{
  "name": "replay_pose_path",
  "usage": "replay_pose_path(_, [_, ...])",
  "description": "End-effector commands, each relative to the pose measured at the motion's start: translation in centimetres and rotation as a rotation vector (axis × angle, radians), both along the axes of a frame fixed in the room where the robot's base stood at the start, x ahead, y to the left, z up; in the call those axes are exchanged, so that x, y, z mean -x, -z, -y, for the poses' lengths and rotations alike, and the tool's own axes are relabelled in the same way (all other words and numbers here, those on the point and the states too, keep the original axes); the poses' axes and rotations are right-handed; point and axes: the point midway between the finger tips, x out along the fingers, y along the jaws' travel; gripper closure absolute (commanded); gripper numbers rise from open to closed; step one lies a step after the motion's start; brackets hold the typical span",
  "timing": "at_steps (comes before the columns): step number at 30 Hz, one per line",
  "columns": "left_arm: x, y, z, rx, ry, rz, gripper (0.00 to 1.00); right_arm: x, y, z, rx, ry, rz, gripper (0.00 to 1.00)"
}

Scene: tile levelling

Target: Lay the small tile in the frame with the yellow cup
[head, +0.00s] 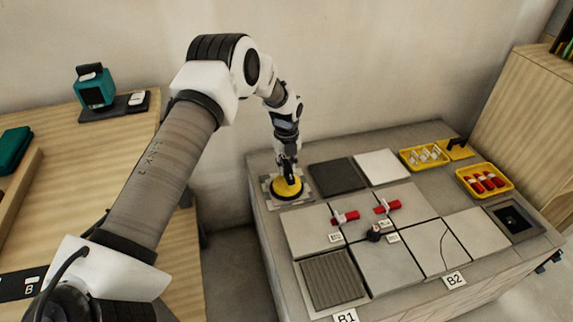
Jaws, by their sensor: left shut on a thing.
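My left gripper (288,160) is shut on the yellow cup (287,188), at the far left corner of the grey worktop. The cup is round, yellow and dark at its rim. It sits over a small pale square (304,187), which looks like the small tile; the cup hides most of it, and I cannot tell whether they touch. A dark square frame (494,208) with a black recess lies at the right end of the worktop. My right gripper is out of view.
Large pale tiles (305,235) cover the worktop's middle, with red clamps (345,217) and a dark knob (374,235) on them. A ribbed bed (333,280) lies front left. Yellow trays (424,157) stand at the back right. A dark tile (338,175) lies beside the cup.

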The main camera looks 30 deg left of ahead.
Motion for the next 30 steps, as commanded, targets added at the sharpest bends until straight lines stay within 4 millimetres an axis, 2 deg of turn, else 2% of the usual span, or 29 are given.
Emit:
replay_pose_path(23, [-0.07, 0.14, 0.01, 0.0, 0.0, 0.001, 1.0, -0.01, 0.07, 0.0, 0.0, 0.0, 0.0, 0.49])
replay_pose_path(24, [-0.06, 0.14, 0.01, 0.0, 0.0, 0.001, 0.63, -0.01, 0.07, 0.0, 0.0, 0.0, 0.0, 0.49])
replay_pose_path(25, [-0.05, 0.15, 0.02, 0.0, 0.0, 0.001, 0.53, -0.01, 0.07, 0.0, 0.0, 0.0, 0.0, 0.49])
replay_pose_path(26, [-0.05, 0.15, 0.02, 0.0, 0.0, 0.001, 0.48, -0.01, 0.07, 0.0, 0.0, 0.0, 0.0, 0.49])
replay_pose_path(30, [-0.04, 0.17, 0.02, 0.0, 0.0, 0.001, 0.48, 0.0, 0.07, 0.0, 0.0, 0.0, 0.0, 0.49])
